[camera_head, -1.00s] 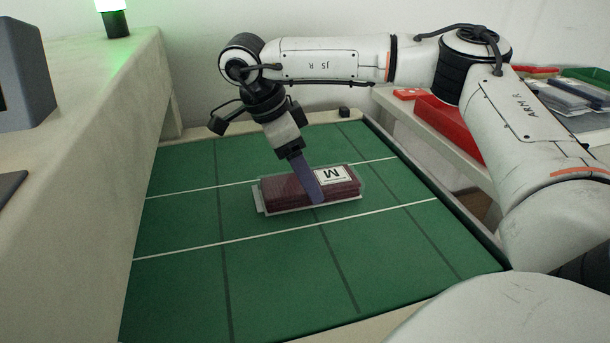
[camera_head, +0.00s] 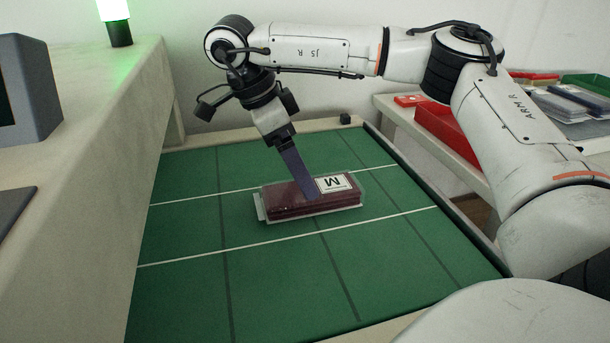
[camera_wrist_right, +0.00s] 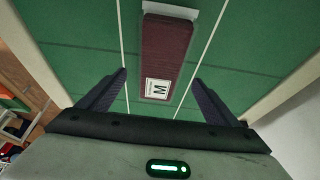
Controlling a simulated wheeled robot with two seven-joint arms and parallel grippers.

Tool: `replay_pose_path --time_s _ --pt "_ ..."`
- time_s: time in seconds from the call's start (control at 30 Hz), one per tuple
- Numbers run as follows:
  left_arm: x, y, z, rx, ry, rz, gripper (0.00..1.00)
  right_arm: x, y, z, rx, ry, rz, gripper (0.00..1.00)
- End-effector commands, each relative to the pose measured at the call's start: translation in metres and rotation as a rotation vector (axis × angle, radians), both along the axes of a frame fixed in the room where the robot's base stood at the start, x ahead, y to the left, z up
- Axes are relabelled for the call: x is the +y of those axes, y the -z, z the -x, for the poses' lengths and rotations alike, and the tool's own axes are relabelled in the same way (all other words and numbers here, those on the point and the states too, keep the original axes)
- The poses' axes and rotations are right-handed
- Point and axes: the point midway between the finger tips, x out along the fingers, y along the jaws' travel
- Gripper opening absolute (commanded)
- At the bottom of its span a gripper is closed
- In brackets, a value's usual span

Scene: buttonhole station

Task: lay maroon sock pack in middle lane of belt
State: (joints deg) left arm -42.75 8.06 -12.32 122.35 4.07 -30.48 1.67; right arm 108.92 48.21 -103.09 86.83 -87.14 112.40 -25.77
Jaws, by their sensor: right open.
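The maroon sock pack (camera_head: 290,200) lies flat on the green belt (camera_head: 200,290), with its white M label at the right end. It sits between the two white lane lines, in the middle lane. In the right wrist view the pack (camera_wrist_right: 165,50) lies lengthwise between the two lines, apart from both fingers. My right gripper (camera_head: 312,193) is open and empty, its fingers reaching down in front of the pack in the head view. In the right wrist view the fingers (camera_wrist_right: 160,82) stand wide on either side of the label end. My left gripper is in neither view.
A pale counter (camera_head: 90,150) runs along the left side of the belt, with a green lamp (camera_head: 117,25) at its back. At right, a side table holds a red bin (camera_head: 450,135) and several packs. The rest of the belt is clear.

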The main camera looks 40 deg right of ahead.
Motion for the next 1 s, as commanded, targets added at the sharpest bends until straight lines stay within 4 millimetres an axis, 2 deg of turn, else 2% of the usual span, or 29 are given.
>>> replay_pose_path --time_s 0.03,0.2,0.33,0.5,1.0 --pt "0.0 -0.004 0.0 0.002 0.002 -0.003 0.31 0.005 -0.014 -0.003 -0.003 -0.002 -0.001 0.85" --pt "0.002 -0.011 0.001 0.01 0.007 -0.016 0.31 0.016 -0.049 -0.009 -0.002 -0.001 0.001 0.85" --pt "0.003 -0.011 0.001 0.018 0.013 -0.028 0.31 0.022 -0.064 -0.013 -0.002 -0.001 0.001 0.85" --pt "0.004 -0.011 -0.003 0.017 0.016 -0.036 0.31 0.025 -0.071 -0.014 -0.001 0.0 0.0 0.85" --pt "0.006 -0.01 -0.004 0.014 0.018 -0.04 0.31 0.025 -0.07 -0.014 -0.001 0.0 0.0 0.85"
